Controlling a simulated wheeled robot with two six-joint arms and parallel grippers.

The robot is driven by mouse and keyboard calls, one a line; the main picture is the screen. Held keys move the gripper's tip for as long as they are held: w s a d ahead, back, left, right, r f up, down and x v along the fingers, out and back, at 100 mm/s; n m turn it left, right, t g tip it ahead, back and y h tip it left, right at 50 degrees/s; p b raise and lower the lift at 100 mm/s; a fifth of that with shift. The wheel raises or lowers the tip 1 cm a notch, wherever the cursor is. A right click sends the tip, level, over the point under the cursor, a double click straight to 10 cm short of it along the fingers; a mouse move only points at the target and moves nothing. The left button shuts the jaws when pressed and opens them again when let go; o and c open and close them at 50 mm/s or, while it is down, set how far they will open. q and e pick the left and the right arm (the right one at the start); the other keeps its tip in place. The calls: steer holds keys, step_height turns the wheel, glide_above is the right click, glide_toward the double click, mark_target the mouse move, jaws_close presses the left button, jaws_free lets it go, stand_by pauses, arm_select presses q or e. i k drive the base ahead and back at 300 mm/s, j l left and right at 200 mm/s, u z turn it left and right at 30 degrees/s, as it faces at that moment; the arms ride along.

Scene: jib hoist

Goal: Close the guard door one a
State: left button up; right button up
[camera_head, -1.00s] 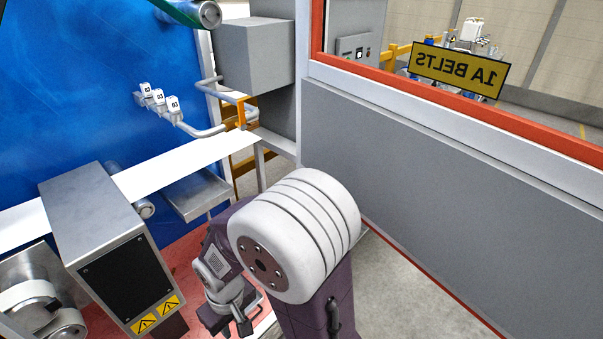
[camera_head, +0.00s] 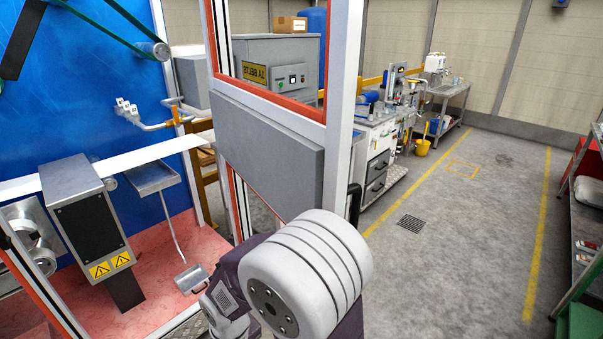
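The guard door (camera_head: 268,150) stands open, with a white frame, red-edged window and grey lower panel. I see its inner side, as its yellow "1A BELTS" sign (camera_head: 254,72) reads mirrored. A dark handle (camera_head: 354,204) shows at the door's right edge. To its left, the machine bay is exposed. One of my arms, with a big white joint, fills the bottom middle and overlaps the door's lower right part in the picture. I cannot tell whether it touches the door. No gripper fingertips show.
In the bay are a grey box with warning labels (camera_head: 85,215), a metal tray (camera_head: 152,178) and a white belt (camera_head: 115,165). A workbench with drawers (camera_head: 372,155) stands behind the door. Shelving (camera_head: 585,250) lines the right edge. Open grey floor (camera_head: 450,240) lies between.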

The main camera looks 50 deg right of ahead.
mark_target(294, 156)
steer(key=k+l, duration=0.15)
steer(key=l, duration=0.25)
steer(key=k+l, duration=0.15)
steer(key=l, duration=0.2)
steer(key=k+l, duration=0.15)
steer(key=l, duration=0.25)
steer(key=k+l, duration=0.15)
steer(key=l, duration=0.25)
steer(key=i+l, duration=0.15)
steer(key=l, duration=0.2)
steer(key=i+l, duration=0.15)
steer(key=l, duration=0.2)
steer(key=i+l, duration=0.15)
steer(key=l, duration=0.2)
steer(key=k, duration=0.25)
steer(key=l, duration=0.35)
steer(key=k+l, duration=0.1)
steer(key=l, duration=0.3)
